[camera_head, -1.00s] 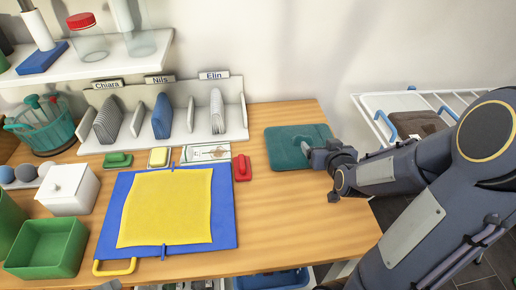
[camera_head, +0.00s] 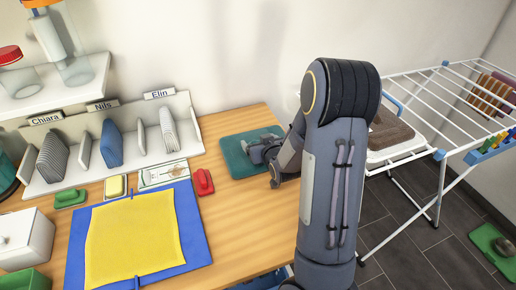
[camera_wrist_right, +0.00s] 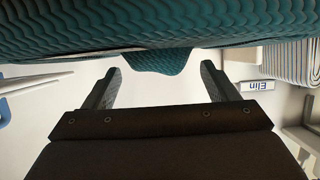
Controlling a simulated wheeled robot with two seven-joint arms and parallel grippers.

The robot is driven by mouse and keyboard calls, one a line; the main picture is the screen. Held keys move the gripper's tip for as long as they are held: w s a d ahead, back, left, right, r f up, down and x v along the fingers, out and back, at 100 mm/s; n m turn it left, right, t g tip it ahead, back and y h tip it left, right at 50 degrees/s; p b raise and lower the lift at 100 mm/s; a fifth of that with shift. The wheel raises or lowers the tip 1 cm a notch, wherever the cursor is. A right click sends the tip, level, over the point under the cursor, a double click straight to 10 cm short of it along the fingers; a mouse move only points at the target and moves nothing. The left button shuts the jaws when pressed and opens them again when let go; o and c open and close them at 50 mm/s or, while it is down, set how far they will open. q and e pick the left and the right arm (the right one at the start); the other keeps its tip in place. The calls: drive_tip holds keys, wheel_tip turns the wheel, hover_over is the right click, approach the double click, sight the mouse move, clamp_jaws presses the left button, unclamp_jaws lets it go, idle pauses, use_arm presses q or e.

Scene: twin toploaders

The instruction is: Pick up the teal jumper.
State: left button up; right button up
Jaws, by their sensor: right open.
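The teal jumper (camera_head: 232,158) lies folded flat at the right end of the wooden table. My right gripper (camera_head: 252,147) is over it at its right part, and my arm comes in from the right. In the right wrist view, the ribbed teal fabric (camera_wrist_right: 160,30) fills the top of the picture, and a flap of it hangs between the two fingertips. The fingers of my right gripper (camera_wrist_right: 160,72) are apart, with pale space visible on both sides of the flap. I cannot tell whether they touch the fabric. My left gripper is not in view.
A white organiser (camera_head: 110,165) with upright folded cloths and name labels stands at the back left. A yellow cloth (camera_head: 135,235) lies on a blue board (camera_head: 195,225). A red object (camera_head: 203,182) is left of the jumper. A drying rack (camera_head: 430,110) stands right of the table.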

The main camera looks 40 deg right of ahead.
drive_tip(key=c, duration=1.1)
drive_tip(key=shift+c, duration=0.9)
drive_tip(key=shift+r, duration=0.15)
